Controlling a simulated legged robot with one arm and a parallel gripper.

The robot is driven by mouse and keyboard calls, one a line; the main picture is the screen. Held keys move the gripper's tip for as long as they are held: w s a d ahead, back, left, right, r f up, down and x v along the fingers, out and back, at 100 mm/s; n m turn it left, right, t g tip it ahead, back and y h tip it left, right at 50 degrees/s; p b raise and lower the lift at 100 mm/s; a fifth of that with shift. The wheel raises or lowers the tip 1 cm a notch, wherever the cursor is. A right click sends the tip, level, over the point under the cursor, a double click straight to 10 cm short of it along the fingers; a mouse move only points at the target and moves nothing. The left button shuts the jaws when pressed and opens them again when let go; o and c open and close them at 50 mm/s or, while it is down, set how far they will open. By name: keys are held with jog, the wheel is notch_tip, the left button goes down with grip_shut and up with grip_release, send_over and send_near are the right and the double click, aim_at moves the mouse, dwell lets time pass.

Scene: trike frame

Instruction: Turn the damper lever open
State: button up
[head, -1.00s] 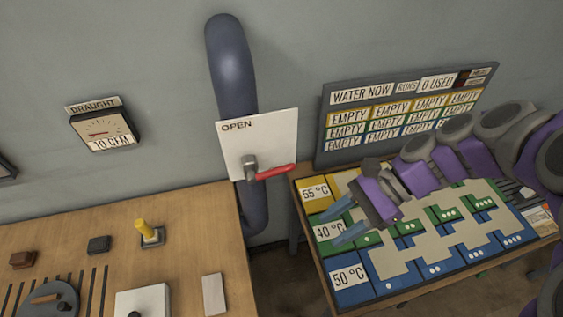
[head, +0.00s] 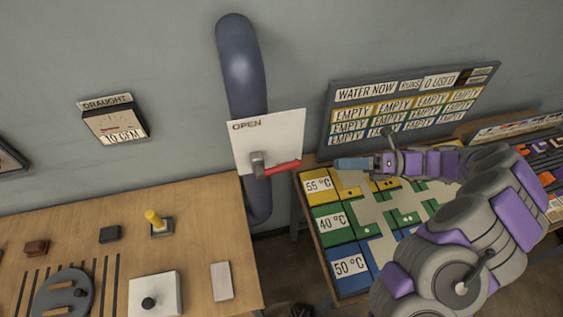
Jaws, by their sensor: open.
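The damper lever has a red handle (head: 284,168) on a grey pivot. It sits on a white plate (head: 270,135) fixed to a blue-grey pipe (head: 240,75) on the wall. The handle points right and slightly up, while the word OPEN is at the plate's top left. My gripper (head: 345,163) is to the right of the handle tip, its blue fingers pointing left at about the handle's height in the picture. A gap shows between them. The fingers overlap in this view, so their spread is hard to see. Nothing shows between them.
A wooden bench (head: 200,205) with a yellow-topped switch (head: 154,220) stands left of the pipe. A table with coloured temperature cards (head: 350,264) lies below my arm. A WATER NOW board (head: 400,105) stands behind it. A draught gauge (head: 115,125) hangs at left.

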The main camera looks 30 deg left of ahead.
aim_at(283, 166)
jog(key=b+x, duration=0.3)
jog(key=x, duration=1.2)
jog(key=shift+s+a, duration=0.25)
jog(key=shift+a, duration=0.1)
jog(key=shift+s+a+b, duration=0.25)
jog(key=shift+a+b, duration=0.05)
jog(key=shift+d+r, duration=0.1)
jog(key=shift+d, duration=0.05)
jog(key=shift+a, duration=0.25)
jog(key=c, duration=0.5)
grip_shut()
